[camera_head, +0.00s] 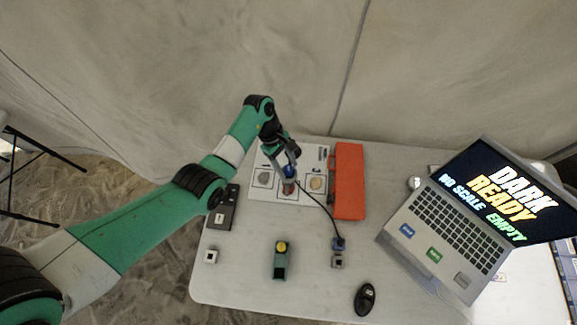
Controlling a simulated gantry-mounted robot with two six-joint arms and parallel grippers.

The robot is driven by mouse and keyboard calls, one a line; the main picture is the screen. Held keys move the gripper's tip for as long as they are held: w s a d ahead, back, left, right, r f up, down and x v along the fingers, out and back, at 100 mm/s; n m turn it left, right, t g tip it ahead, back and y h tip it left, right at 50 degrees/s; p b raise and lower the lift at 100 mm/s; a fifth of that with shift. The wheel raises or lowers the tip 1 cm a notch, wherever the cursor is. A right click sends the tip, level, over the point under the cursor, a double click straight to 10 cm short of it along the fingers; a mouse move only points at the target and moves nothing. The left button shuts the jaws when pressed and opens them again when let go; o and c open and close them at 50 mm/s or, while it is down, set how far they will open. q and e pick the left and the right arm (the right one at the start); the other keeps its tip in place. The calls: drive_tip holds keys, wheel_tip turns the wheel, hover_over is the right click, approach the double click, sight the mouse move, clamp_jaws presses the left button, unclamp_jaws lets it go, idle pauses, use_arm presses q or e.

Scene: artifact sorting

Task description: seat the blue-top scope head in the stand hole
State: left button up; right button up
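The blue-top scope head (290,171) is at the fingertips of my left gripper (288,163), over the white sheet at the back of the table. The gripper looks shut on it. Its lower part is hard to tell from the reddish-brown sample beneath it. I cannot tell which block is the stand, and no hole can be made out at this size. My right gripper is not in view.
The white sheet (258,194) bears framed samples. An orange case (348,180) lies right of it, and an open laptop (445,232) stands farther right. A green device with a yellow top (280,260), a small white block (211,256) and a black mouse (365,298) are at the front.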

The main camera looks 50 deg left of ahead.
use_arm(q)
clamp_jaws()
idle(1.2)
